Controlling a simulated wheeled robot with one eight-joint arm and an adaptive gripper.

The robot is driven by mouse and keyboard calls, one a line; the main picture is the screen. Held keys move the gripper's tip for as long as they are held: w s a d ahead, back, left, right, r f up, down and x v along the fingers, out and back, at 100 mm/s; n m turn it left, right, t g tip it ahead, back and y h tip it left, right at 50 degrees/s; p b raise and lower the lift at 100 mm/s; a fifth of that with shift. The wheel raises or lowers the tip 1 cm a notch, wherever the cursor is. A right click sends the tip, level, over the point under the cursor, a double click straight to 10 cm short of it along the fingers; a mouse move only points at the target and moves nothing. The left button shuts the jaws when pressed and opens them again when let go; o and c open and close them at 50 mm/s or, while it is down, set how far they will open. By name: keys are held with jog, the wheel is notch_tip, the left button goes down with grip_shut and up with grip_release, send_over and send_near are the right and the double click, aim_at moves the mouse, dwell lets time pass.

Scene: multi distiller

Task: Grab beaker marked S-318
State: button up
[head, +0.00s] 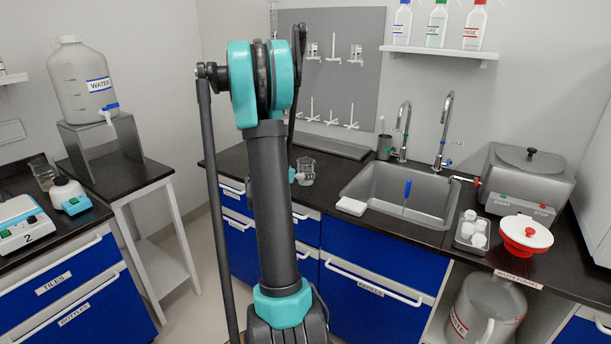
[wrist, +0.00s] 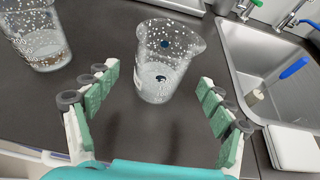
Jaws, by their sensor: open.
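A clear glass beaker (wrist: 168,62) with white speckled markings stands upright on the dark counter in the wrist view, ahead of my open gripper (wrist: 160,80). It is roughly centred between the two green-padded fingers, and no finger appears to touch it. A second similar beaker (wrist: 40,38) stands to the left, cut off by the picture edge. No S-318 label is readable on either. In the head view one beaker (head: 307,170) shows on the counter just right of my arm, which hides the other and most of my gripper.
A sink (head: 400,192) lies to the right of the beakers, with a white sponge-like block (head: 350,206) at its near left edge. A blue-handled brush (head: 407,190) rests in the sink. A grey pegboard (head: 335,70) stands behind the counter.

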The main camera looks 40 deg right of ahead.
jog(key=shift+x, duration=2.6)
jog(key=shift+a, duration=0.1)
jog(key=c, duration=1.4)
